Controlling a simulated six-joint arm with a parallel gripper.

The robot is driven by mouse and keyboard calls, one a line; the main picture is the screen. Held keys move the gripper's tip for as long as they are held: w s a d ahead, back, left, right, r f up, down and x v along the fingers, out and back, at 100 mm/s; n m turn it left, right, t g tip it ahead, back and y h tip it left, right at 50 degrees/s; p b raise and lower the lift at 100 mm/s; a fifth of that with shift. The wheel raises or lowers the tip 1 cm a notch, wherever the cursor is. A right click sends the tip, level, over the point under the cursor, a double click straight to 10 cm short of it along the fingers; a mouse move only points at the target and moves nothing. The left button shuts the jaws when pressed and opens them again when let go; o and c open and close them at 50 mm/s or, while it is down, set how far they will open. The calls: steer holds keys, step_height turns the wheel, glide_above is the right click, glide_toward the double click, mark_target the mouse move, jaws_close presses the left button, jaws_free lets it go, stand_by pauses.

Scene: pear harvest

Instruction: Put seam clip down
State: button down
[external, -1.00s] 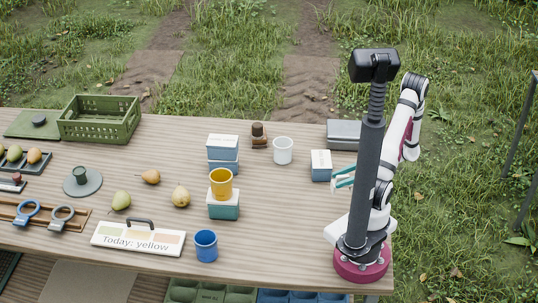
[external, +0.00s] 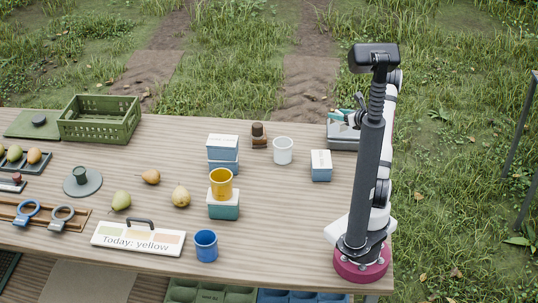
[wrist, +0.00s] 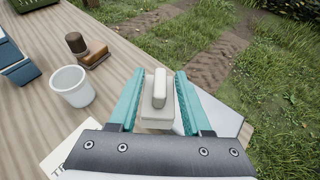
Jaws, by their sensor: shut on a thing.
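My gripper (wrist: 158,77) has teal fingers on either side of a small pale clip (wrist: 159,92), which has a rounded raised grip on a flat base. I take this to be the seam clip. The gripper is shut on it. In the external view my gripper (external: 346,115) is above the grey box (external: 342,144) at the table's back right corner, and the clip is too small to make out there. The grey box also shows beneath the fingers in the wrist view (wrist: 220,116). I cannot tell whether the clip touches it.
A white cup (external: 283,151), a brown stamp-like item (external: 258,137) and a white-and-blue box (external: 321,166) stand nearby. Stacked boxes with a yellow cup (external: 221,183) and a blue cup (external: 206,247) are farther left. Grass lies beyond the table edge.

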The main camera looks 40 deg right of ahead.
mark_target(335, 112)
steer(key=w+d+m+h, duration=0.2)
steer(key=m+h, duration=0.1)
steer(key=shift+w+f+g, duration=0.15)
steer(key=shift+f+g, duration=0.05)
steer(key=shift+g, duration=0.2)
steer(key=shift+w+f+h, duration=0.2)
steer(key=shift+w+h, duration=0.05)
steer(key=shift+h, duration=0.05)
steer(key=shift+w+a+f, duration=1)
steer(key=shift+w+f, duration=0.55)
steer(key=shift+f, duration=0.25)
steer(key=shift+w+a+f, duration=0.95)
steer(key=shift+w+f, duration=0.6)
steer(key=shift+f, duration=0.2)
steer(key=shift+w+a+f, duration=1)
steer(key=shift+w+f, duration=0.55)
steer(key=shift+f, duration=0.25)
steer(key=shift+c, duration=1.8)
jaws_free()
steer(key=shift+f, duration=0.1)
